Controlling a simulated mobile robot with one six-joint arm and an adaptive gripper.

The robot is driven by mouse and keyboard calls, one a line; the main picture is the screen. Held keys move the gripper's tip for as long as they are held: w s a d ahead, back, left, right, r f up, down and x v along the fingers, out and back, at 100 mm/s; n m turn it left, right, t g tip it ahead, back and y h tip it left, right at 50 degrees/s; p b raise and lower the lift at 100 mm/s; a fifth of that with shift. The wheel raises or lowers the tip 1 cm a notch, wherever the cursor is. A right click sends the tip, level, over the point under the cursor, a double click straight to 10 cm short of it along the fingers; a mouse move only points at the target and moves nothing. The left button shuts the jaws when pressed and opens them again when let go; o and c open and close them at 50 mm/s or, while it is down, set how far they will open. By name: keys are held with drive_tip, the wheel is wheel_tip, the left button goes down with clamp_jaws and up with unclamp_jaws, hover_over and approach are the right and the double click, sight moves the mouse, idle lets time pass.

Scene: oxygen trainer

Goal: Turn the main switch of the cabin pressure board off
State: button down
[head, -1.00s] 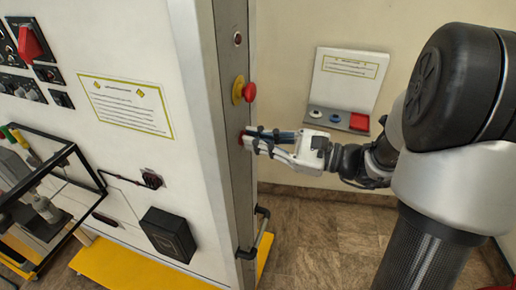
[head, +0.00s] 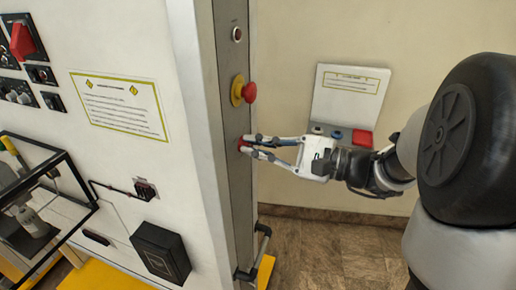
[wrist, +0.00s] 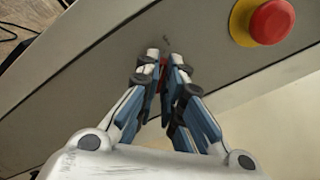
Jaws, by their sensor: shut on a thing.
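A small red switch (head: 241,144) sits on the narrow grey side panel (head: 233,190) of the white board, below a red mushroom button on a yellow collar (head: 242,91). My gripper (head: 249,143) reaches in from the right, its fingertips at the red switch. In the wrist view my gripper (wrist: 165,66) has its fingertips close together with a bit of red, the switch (wrist: 163,70), between them. The gripper is shut on it. The fingers hide most of the switch, so its exact angle cannot be read.
The mushroom button shows close by in the wrist view (wrist: 270,22). A round red indicator (head: 237,34) is higher on the panel. A handle bar (head: 259,248) sticks out lower down. A sloped box with a red button (head: 363,138) is on the wall behind. Floor right of the panel is clear.

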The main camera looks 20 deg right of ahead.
drive_tip(key=c, duration=1.7)
unclamp_jaws()
drive_tip(key=shift+d, duration=0.1)
drive_tip(key=v, duration=1.2)
